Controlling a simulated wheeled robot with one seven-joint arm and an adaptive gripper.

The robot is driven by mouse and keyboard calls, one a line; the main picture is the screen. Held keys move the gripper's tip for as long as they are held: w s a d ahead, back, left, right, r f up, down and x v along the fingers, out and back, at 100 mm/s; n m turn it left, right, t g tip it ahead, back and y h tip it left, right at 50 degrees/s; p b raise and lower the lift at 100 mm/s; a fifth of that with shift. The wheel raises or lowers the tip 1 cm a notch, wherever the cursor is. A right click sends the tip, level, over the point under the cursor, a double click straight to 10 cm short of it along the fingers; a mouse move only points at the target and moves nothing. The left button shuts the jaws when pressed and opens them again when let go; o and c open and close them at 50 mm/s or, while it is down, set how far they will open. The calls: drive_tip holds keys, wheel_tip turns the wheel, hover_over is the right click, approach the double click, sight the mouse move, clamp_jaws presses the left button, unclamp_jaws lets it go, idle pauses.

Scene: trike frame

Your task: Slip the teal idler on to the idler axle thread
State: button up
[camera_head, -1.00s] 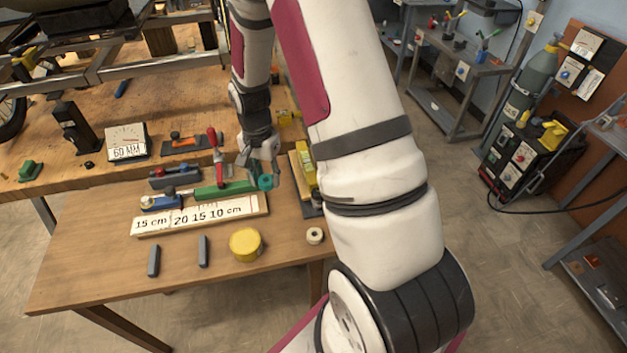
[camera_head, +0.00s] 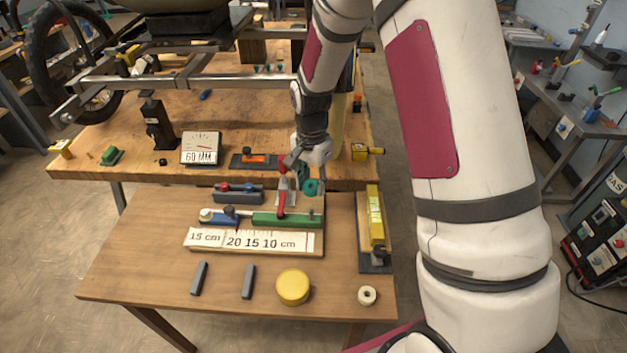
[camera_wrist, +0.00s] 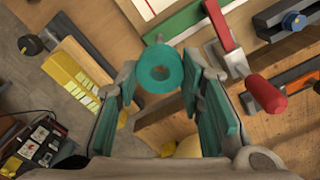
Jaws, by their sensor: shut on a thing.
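The teal idler (camera_head: 317,185) is a short ring with a hole through it. It also shows in the wrist view (camera_wrist: 143,68), its open face towards the camera. My gripper (camera_head: 305,180) is shut on it, with the ring held between the fingertips (camera_wrist: 158,82). In the head view, my gripper and the idler are just behind the right end of the green block (camera_head: 287,219), near the red-handled clamp (camera_head: 282,198). They appear above the table.
A white length scale (camera_head: 250,241), a yellow round piece (camera_head: 293,287), a white ring (camera_head: 367,295) and two grey bars lie on the front table. A yellow level-like tool (camera_head: 376,215) stands at the right. The metal trike frame (camera_head: 190,80) spans the rear bench. The front left tabletop is clear.

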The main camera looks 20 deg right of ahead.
sight(312, 210)
drive_tip(key=shift+f+b, duration=1.05)
drive_tip(key=shift+f, duration=1.75)
drive_tip(key=shift+f+b, duration=1.15)
drive_tip(key=shift+f, duration=1.55)
drive_tip(key=o, duration=1.1)
drive_tip(key=shift+c, duration=0.2)
wheel_tip(312, 210, up, 12)
